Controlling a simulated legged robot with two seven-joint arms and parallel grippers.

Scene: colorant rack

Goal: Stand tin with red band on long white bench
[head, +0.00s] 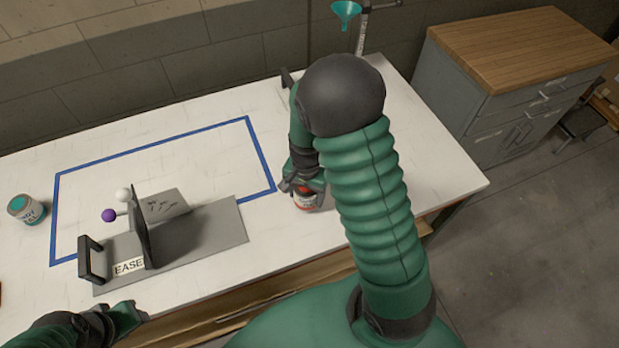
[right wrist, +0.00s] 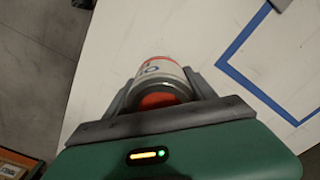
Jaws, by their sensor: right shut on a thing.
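The tin with a red band (head: 307,200) has a pale body and an orange-red end. My right gripper (head: 303,186) is shut on it near the right part of the long white bench (head: 430,165). In the right wrist view the tin (right wrist: 160,71) sits between the two fingers (right wrist: 160,92), its orange-red end facing my palm. It looks roughly upright in the head view; I cannot tell whether its base touches the bench. My left gripper (head: 125,316) is at the bench's front edge at lower left, and its jaw opening is unclear.
A blue tape outline (head: 150,146) marks the bench. A grey board (head: 215,240) with a handle and an upright plate overlaps it. A teal-lidded tin (head: 26,209) stands at far left. A teal funnel (head: 345,12) is at the back. Bench right of the tin is bare.

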